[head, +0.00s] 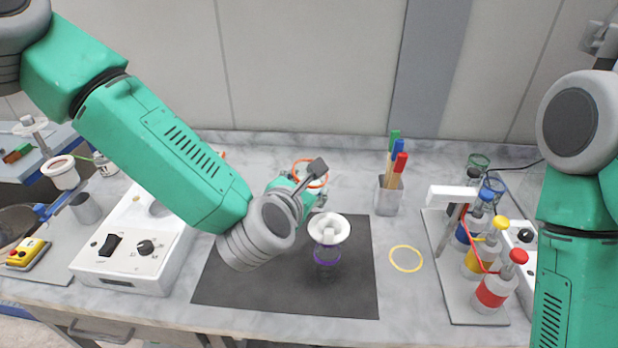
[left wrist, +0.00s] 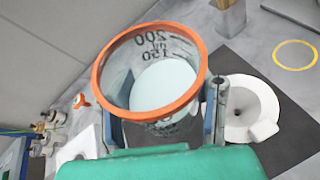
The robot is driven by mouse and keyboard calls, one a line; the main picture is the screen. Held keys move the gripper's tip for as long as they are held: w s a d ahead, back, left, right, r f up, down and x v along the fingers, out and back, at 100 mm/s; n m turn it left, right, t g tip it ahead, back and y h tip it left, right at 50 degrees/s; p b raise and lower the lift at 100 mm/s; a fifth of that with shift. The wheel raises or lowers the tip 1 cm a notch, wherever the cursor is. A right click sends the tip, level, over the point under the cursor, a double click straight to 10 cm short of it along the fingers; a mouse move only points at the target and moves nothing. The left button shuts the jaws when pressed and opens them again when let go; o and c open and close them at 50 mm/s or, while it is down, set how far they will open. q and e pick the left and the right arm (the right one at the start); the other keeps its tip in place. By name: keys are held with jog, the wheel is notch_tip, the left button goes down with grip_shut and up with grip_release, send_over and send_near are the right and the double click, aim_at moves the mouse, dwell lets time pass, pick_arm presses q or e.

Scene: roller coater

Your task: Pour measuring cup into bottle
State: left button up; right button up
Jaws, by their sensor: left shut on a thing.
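The clear measuring cup (left wrist: 122,84) has an orange rim and dark markings. It holds pale liquid and looks roughly upright in the left wrist view. My left gripper (left wrist: 163,112) is shut on the cup, with a finger on each side. In the head view the cup (head: 312,173) is partly hidden by my left gripper (head: 308,192), behind the bottle. The clear bottle (head: 326,262) with a purple band stands on the dark mat with a white funnel (head: 329,230) in its mouth. The funnel also shows right of the cup in the left wrist view (left wrist: 238,92). My right gripper is out of view.
A white control box (head: 135,245) stands left of the dark mat (head: 225,285). A yellow ring (head: 405,258) lies to the right. Beyond it is a rack (head: 455,300) with several coloured-cap bottles. A pen holder (head: 388,197) stands behind.

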pick_arm(q)
jog(key=f+m+y, duration=0.1)
jog(key=a+f+m+t+y, duration=0.1)
jog(key=f+m, duration=0.1)
jog(key=shift+w+b, duration=0.2)
jog(key=shift+b, duration=0.2)
dwell(0.6)
jog(key=shift+r+m+t, duration=0.1)
jog(key=shift+m+t, duration=0.2)
jog(key=shift+m, duration=0.1)
jog(key=shift+r+m+t+y, duration=0.45)
jog(key=shift+r+m, duration=0.2)
jog(key=shift+m, duration=0.35)
dwell(1.5)
jog(key=shift+s+d+r+m+t+y+b, duration=0.15)
jog(key=shift+r+m+t+b, duration=0.25)
jog(key=shift+m, duration=0.3)
jog(key=shift+w+d+r+m+t+y+b, duration=0.15)
jog(key=shift+r+m+b, duration=0.25)
jog(key=shift+m, duration=0.3)
dwell(1.8)
jog(key=shift+s+r, duration=0.1)
jog(key=shift+r, duration=0.05)
dwell(0.5)
